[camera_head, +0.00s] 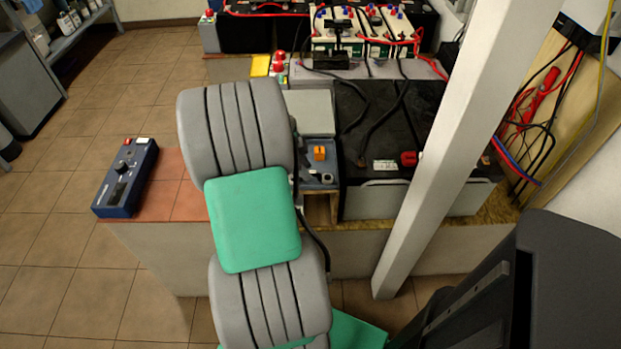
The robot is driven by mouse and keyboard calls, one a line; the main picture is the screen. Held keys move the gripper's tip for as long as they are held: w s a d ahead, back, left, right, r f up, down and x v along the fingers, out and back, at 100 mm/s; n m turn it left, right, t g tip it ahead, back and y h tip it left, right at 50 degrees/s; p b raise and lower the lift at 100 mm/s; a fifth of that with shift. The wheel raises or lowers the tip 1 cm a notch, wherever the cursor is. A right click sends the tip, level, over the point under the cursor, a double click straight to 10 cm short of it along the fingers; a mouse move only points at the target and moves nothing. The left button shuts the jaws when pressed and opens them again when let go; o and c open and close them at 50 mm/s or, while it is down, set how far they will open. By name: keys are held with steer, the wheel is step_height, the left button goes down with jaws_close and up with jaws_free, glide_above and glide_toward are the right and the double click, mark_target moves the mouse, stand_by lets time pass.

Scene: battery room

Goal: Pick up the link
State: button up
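No link can be told for certain in the head view. A small orange piece (319,153) sits on a blue-grey tray (313,182) at the middle of the bench, but I cannot tell whether it is the link. My arm, grey ribbed and green, rises from the bottom and covers part of the bench left of the tray. My gripper is not visible; the arm may hide it.
A large black battery (375,120) stands right of the tray. A white post (460,150) rises in front of it. A blue meter box (126,178) lies on the bench's left end. White batteries (365,35) with red cables stand behind. Tiled floor is clear at left.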

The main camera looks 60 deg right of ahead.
steer(key=shift+x, duration=1.2)
steer(key=shift+c, duration=0.4)
jaws_close()
